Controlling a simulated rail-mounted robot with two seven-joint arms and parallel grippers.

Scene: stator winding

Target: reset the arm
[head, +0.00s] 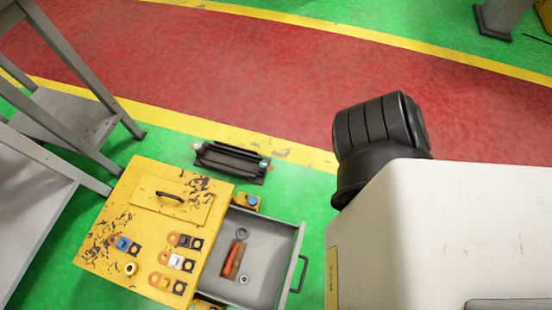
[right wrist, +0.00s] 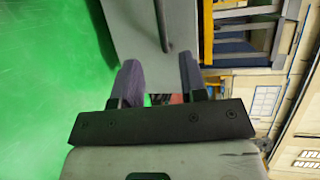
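My right gripper (right wrist: 160,75) shows in the right wrist view, its two dark fingers apart with a clear gap between them. A grey panel with a bar handle (right wrist: 162,25) lies beyond the fingertips. A small patch of red shows low between the fingers, too little to identify. Neither gripper shows in the head view, and my left gripper is in no view.
A yellow cabinet (head: 150,222) stands with its grey drawer (head: 268,265) pulled out. A red-handled tool (head: 234,260) and small rings lie in it. A black rack (head: 232,160) sits on the green floor. A white body (head: 450,230) fills the right.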

